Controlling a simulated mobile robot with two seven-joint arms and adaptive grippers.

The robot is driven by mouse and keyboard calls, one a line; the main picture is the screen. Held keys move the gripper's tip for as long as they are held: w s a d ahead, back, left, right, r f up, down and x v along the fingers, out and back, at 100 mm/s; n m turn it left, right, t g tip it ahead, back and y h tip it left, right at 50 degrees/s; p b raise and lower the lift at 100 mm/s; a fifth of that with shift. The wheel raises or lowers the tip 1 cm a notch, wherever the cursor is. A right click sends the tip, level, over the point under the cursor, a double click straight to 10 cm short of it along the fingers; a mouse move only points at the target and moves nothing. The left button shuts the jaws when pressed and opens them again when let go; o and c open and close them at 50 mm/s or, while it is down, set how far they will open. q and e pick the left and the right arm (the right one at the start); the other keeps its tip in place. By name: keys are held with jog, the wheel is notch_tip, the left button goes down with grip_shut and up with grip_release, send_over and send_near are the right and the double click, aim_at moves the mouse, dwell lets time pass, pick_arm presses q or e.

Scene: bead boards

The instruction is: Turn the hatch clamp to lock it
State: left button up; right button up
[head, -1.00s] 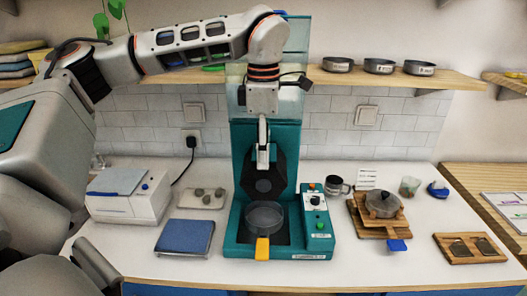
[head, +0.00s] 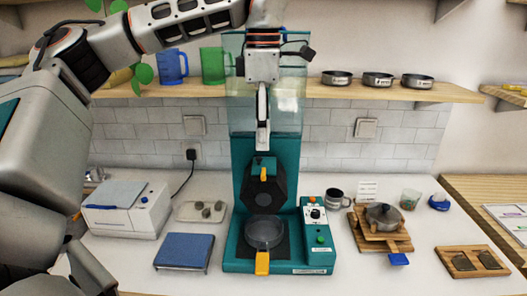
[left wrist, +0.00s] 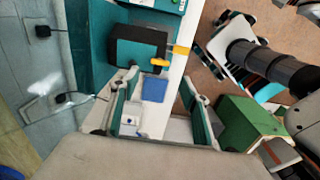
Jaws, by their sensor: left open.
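A teal press-like machine (head: 239,185) stands upright on the white counter. On its dark block is a small yellow handle (head: 263,173), pointing roughly down, which looks like the hatch clamp; it also shows in the left wrist view (left wrist: 158,62). Below it are a dark octagonal plate and a round clear dish (head: 264,232). A second yellow handle (head: 262,263) sticks out at the front. My left gripper (head: 263,147) hangs above the upper handle, apart from it. In the left wrist view its fingers (left wrist: 160,79) are spread and empty. My right gripper is out of view.
A control box (head: 317,240) with knobs and buttons is at the machine's right. A white box (head: 125,212) and a blue pad (head: 184,251) lie left. A pot (head: 383,216) on a wooden board stands right. A shelf (head: 300,92) with cups and tins runs behind my gripper.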

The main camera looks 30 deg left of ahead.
pick_arm(q)
jog(key=shift+r, duration=1.6)
